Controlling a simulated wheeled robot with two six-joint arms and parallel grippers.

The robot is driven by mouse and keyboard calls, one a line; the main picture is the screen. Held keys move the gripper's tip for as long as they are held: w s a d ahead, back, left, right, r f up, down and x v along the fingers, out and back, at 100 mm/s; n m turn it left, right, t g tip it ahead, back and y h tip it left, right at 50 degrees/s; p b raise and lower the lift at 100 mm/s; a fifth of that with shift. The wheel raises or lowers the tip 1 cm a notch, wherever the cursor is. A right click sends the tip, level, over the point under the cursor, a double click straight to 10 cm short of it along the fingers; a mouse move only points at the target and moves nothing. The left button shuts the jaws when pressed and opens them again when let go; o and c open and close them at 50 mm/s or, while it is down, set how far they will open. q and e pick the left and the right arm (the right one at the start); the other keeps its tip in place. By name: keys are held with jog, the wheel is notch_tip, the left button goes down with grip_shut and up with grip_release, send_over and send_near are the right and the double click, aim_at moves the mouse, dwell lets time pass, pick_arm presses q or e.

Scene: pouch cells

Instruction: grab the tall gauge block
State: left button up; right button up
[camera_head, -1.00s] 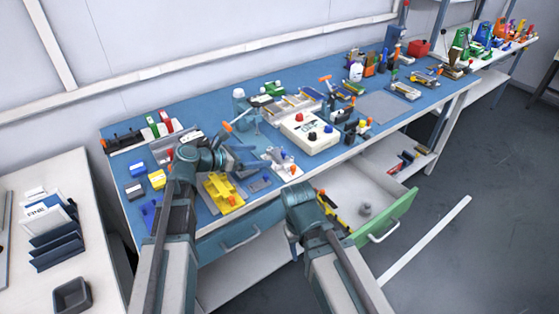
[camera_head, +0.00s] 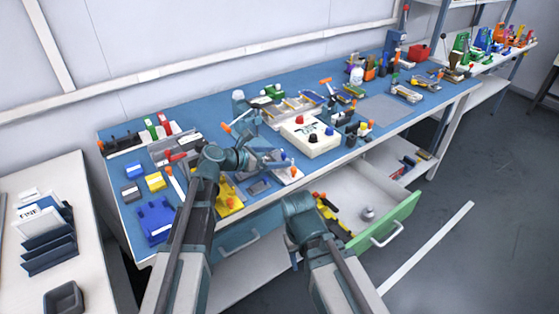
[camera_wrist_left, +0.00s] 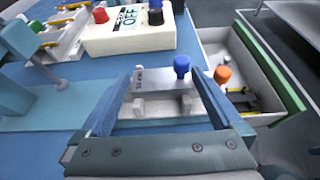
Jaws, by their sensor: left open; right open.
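My left gripper (camera_head: 268,160) is open over the blue bench, reaching right. In the left wrist view, the fingers of my left gripper (camera_wrist_left: 160,76) spread on either side of a small pale grey fixture with a labelled metal block (camera_wrist_left: 153,80). The fixture (camera_head: 289,173) is partly hidden by the gripper in the head view. I cannot tell for certain which piece is the tall gauge block. My right gripper (camera_head: 301,206) is low, before the open drawer; its fingers are mostly hidden.
A white box with coloured knobs (camera_head: 310,146) stands just behind the fixture. A yellow fixture (camera_head: 228,200) lies partly under my left arm. The green-fronted drawer (camera_head: 390,225) is open at the right. Blue fixtures (camera_head: 154,222) stand at the bench's left.

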pick_arm(q)
jog(key=c, duration=1.5)
jog(key=shift+o, duration=0.2)
jog(key=shift+r, duration=0.2)
pick_arm(e)
jog(key=shift+r, duration=0.2)
